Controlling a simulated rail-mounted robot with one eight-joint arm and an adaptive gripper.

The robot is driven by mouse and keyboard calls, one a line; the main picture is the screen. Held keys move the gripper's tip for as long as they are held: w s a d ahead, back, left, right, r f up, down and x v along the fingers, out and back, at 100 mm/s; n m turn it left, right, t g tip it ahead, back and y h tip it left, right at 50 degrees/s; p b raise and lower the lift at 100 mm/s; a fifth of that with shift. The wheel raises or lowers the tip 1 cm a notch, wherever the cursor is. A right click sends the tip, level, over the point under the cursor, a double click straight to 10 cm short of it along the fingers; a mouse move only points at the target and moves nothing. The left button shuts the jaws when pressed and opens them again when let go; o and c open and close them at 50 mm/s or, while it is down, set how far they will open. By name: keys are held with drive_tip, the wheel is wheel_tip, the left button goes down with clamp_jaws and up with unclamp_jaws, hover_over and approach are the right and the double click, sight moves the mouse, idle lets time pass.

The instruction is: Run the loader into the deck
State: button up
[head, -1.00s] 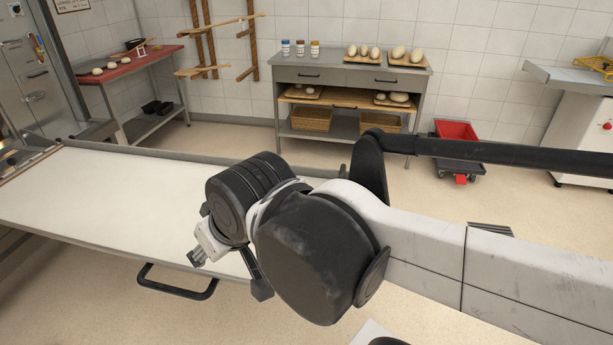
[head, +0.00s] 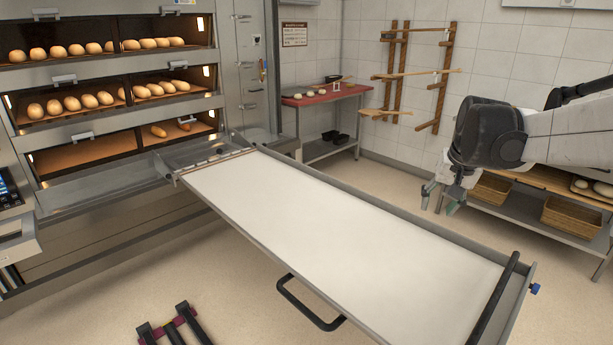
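The loader (head: 330,215) is a long tray with a bare white belt and grey side rails. Its far end meets the ledge in front of the oven. It has a black crossbar handle (head: 495,305) at its near end and a black side handle (head: 308,308). The lowest deck (head: 85,157) is open and lit, with a couple of loaves (head: 158,131) at its right side. My gripper (head: 441,197) hangs right of the loader, apart from both handles. Its fingers are spread with nothing between them.
Two upper decks hold several loaves (head: 75,102). A control panel (head: 8,187) is at the left edge. A red-topped table (head: 325,96), a wall rack (head: 420,75) and a shelf unit with baskets (head: 492,188) stand behind. A dark rail-like frame (head: 175,325) is at the bottom.

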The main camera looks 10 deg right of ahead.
drive_tip(key=w+d+f+m+g, duration=0.1)
drive_tip(key=d+f, duration=0.2)
drive_tip(key=d, duration=0.6)
drive_tip(key=w+d+f+m, duration=0.1)
drive_tip(key=d+f+m, duration=0.1)
drive_tip(key=d, duration=0.6)
drive_tip(key=m+y, duration=0.2)
drive_tip(key=m, duration=0.1)
approach(511, 268)
drive_tip(key=shift+g, duration=0.3)
drive_tip(key=x, duration=0.3)
drive_tip(key=b+x, duration=0.1)
drive_tip(key=x, duration=0.5)
drive_tip(key=shift+w+f, duration=0.3)
drive_tip(key=shift+w, duration=0.05)
drive_tip(key=shift+c, duration=0.5)
clamp_jaws()
